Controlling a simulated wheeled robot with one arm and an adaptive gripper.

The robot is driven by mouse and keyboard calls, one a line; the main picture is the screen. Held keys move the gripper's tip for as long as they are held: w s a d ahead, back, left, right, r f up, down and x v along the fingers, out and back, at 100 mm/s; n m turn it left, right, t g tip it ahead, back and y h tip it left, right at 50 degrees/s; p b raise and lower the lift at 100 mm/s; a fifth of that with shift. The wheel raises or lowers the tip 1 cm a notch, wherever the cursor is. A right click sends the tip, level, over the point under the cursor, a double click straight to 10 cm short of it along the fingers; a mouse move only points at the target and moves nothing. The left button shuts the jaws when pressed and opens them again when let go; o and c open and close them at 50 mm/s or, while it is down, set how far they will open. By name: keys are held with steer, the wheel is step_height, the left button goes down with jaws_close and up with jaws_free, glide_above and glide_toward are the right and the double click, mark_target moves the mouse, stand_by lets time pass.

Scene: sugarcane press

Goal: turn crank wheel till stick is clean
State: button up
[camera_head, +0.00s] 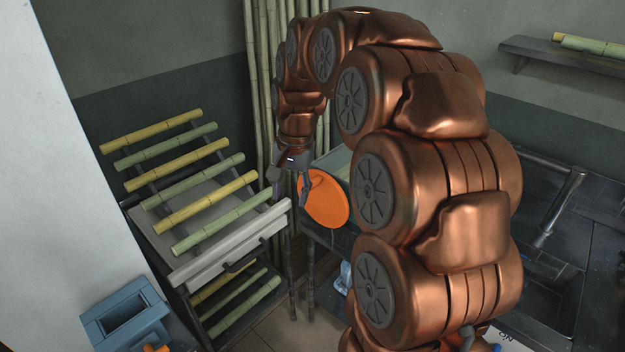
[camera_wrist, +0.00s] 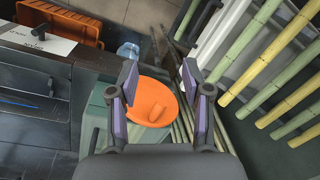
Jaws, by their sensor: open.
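The orange crank wheel (camera_head: 325,202) is a round disc on the side of a green machine body (camera_head: 338,165). In the wrist view, the wheel (camera_wrist: 148,92) shows a stubby orange handle on its face. My gripper (camera_head: 288,192) points down just left of the wheel. In the wrist view, my gripper (camera_wrist: 160,80) is open, with its two fingers apart and the wheel and handle showing between them. I see nothing held in it. I cannot make out a stick in the machine; my arm hides much of it.
A rack (camera_head: 225,250) with yellow and green cane sticks (camera_head: 190,160) stands left of the wheel. Tall canes (camera_head: 262,70) lean on the wall behind. A dark counter with a sink (camera_head: 560,270) is at right. An orange crate (camera_wrist: 60,20) and blue box (camera_head: 125,315) also show.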

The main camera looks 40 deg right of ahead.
mark_target(312, 181)
steer(key=w+d+m+t, duration=0.1)
steer(key=w+d+m, duration=0.25)
steer(key=d, duration=0.35)
steer(key=w+d+m, duration=0.2)
steer(key=w+d, duration=0.3)
steer(key=d, duration=0.1)
steer(key=shift+w+a+f+p, duration=0.1)
steer(key=shift+w+f+p, duration=0.2)
steer(key=shift+f, duration=1.1)
steer(key=shift+w+f+p, duration=0.25)
steer(key=shift+f+p, duration=0.05)
steer(key=shift+f, duration=1.1)
steer(key=shift+w+a+f+p, duration=0.1)
steer(key=shift+w+f+p, duration=0.2)
steer(key=shift+f, duration=1.1)
jaws_close()
